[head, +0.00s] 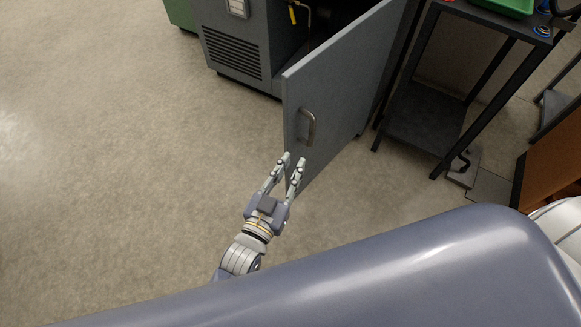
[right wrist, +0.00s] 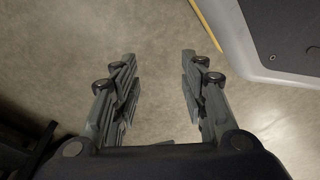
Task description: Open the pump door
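The pump door (head: 335,95) is a grey panel swung wide out from a grey cabinet (head: 240,45) in the head view. It carries a curved metal handle (head: 308,127) on the face toward the right. Part of the dark cabinet inside shows behind the door. My left gripper (head: 294,160) is just below the handle near the door's free edge, its fingers apart with nothing between them. I cannot tell whether a finger touches the door. My right gripper (right wrist: 160,70) is open and empty above bare floor in the right wrist view.
A dark metal table (head: 480,20) with a green tray (head: 505,5) stands right of the door, with a lower shelf (head: 420,115). A brown wooden piece (head: 555,160) stands at the right edge. The floor (head: 110,150) on the left is clear.

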